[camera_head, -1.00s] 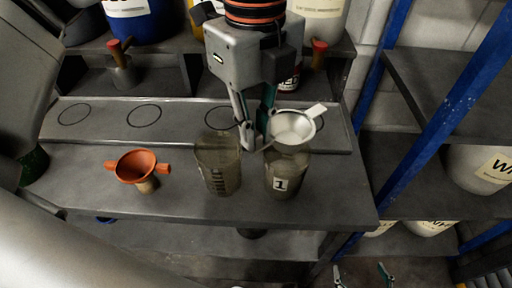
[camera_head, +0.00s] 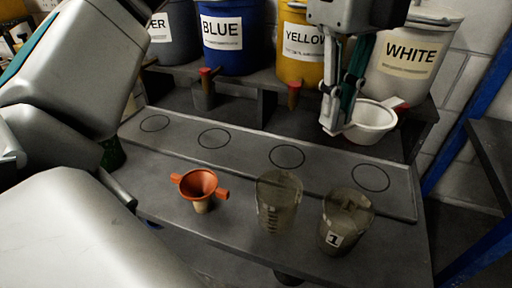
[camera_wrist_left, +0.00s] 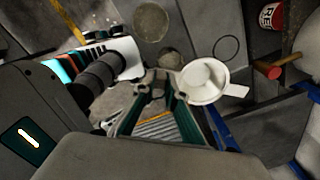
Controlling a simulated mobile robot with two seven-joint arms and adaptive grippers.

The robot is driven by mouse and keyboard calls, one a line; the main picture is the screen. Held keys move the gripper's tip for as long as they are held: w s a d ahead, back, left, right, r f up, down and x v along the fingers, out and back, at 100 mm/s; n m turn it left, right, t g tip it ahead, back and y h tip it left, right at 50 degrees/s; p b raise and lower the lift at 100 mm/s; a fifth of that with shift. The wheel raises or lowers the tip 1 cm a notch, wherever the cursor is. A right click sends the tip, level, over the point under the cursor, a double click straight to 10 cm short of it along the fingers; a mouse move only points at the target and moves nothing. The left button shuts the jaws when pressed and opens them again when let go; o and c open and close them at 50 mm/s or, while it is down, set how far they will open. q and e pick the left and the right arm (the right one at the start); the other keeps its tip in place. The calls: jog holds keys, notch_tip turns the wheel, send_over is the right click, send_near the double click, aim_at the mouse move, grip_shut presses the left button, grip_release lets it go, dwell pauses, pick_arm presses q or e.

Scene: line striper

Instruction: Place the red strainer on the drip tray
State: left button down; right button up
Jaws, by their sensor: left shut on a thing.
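The white strainer also shows beside the fingers in the left wrist view (camera_wrist_left: 201,82). My right gripper is out of view.
A clear graduated beaker (camera_head: 279,203) and a beaker labelled 1 (camera_head: 346,218) stand right of the red strainer. Labelled paint buckets, including blue (camera_head: 224,45) and white (camera_head: 408,48), stand on the shelf behind. Taps with red handles hang over the tray.

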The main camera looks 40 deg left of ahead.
pick_arm(q)
jog(key=w+a+f+n, duration=0.8)
jog(key=w+a+f, duration=0.25)
jog(key=f, duration=0.45)
jog(key=shift+a+f+p, duration=0.2)
jog(key=shift+f, duration=1.55)
jog(key=shift+a+f+p, duration=0.25)
jog(key=shift+f, duration=1.5)
jog(key=shift+a+f+p, duration=0.2)
jog(key=shift+f, duration=1.55)
